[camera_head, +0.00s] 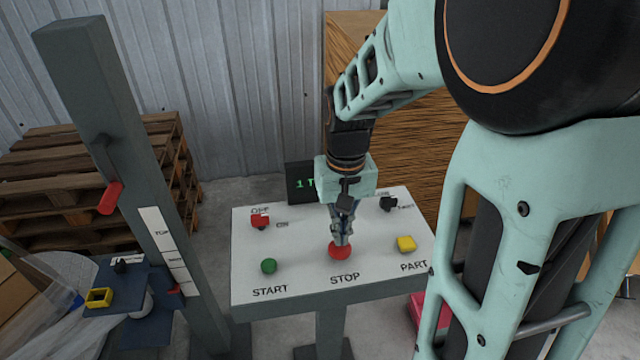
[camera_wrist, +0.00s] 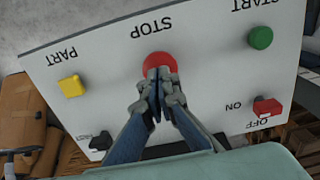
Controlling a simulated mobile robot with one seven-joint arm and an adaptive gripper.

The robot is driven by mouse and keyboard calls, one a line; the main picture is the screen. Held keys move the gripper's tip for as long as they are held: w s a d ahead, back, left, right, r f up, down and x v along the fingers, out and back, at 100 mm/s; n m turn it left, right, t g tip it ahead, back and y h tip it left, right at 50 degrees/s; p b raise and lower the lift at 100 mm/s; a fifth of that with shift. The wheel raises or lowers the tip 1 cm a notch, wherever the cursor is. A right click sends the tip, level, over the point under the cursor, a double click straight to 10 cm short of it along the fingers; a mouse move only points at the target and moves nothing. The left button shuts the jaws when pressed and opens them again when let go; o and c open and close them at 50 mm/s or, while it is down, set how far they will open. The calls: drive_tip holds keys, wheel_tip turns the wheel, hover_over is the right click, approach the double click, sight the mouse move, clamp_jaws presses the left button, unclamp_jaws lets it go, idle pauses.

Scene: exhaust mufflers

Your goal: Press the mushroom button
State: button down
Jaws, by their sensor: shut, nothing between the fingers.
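The red mushroom button (camera_head: 340,251) sits above the STOP label on a white control panel (camera_head: 300,237). It also shows in the wrist view (camera_wrist: 159,62), where the panel appears upside down. My gripper (camera_head: 340,240) is shut and empty, pointing down at the button. In the wrist view its fingertips (camera_wrist: 158,74) overlap the near part of the red cap. I cannot tell whether they touch it or hover just above. The fingers hide part of the cap.
The panel also carries a green START button (camera_head: 268,266), a yellow PART button (camera_head: 406,243), a red switch (camera_head: 260,221) and a black knob (camera_head: 388,203). A dark display (camera_head: 301,183) stands behind. A grey post (camera_head: 130,170) with a red lever (camera_head: 110,198) stands left, before wooden pallets (camera_head: 60,150).

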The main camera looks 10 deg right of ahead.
sight(341, 248)
drive_tip(key=shift+f, duration=0.55)
wheel_tip(341, 248, down, 2)
drive_tip(key=shift+f+b, duration=0.1)
drive_tip(key=shift+b, duration=0.65)
drive_tip(key=shift+s, duration=0.15)
wheel_tip(341, 248, up, 14)
drive_tip(key=p, duration=0.3)
drive_tip(key=shift+w+r+p, duration=0.2)
drive_tip(key=shift+r+p, duration=0.05)
drive_tip(key=shift+p, duration=0.05)
